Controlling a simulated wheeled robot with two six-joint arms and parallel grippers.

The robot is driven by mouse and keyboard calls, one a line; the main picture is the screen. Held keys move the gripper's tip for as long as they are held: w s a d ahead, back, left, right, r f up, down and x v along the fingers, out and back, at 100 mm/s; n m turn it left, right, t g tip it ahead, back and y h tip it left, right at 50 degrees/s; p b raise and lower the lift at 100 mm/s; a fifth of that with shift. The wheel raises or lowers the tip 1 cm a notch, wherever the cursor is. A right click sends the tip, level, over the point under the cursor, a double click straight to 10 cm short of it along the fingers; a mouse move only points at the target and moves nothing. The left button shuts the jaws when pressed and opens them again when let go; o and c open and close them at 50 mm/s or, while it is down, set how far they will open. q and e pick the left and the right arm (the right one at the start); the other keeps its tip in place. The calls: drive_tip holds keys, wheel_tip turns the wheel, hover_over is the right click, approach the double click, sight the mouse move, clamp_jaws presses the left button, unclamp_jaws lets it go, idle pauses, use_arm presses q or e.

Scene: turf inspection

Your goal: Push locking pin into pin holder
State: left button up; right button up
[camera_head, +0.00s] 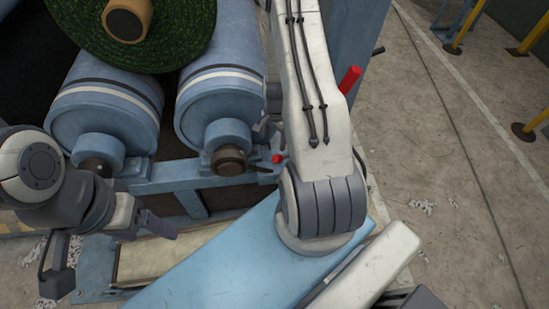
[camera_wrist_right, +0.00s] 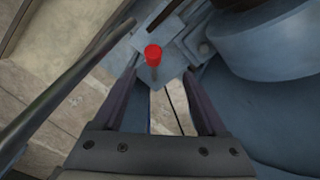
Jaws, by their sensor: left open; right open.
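The locking pin, with a red head, shows in the right wrist view (camera_wrist_right: 152,54) and as a small red knob in the head view (camera_head: 277,158), beside the blue frame near the roller end. A blue-grey metal bracket (camera_wrist_right: 180,38), perhaps the pin holder, is around it; how deep the pin sits cannot be told. My right gripper (camera_wrist_right: 159,82) is open and empty, with the red head just beyond its fingertips. My left gripper (camera_head: 108,250) is open and empty at the lower left.
Two blue rollers (camera_head: 221,92) stand under a green turf roll (camera_head: 150,50). A red-handled lever (camera_head: 349,80) stands behind my right arm. A dark rod (camera_wrist_right: 65,85) runs along the left of the right wrist view. Concrete floor (camera_head: 450,170) at the right is mostly clear, with yellow posts beyond.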

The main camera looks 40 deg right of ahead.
sight(278, 155)
drive_tip(key=f, duration=0.3)
drive_tip(key=d+f, duration=0.1)
drive_tip(key=f, duration=0.1)
drive_tip(key=shift+s+f+b, duration=0.2)
drive_tip(key=shift+s+b, duration=0.1)
drive_tip(key=shift+s, duration=0.05)
drive_tip(key=f+b, duration=0.4)
drive_tip(key=f, duration=0.1)
drive_tip(key=shift+s+f, duration=0.1)
drive_tip(key=shift+s, duration=0.15)
clamp_jaws()
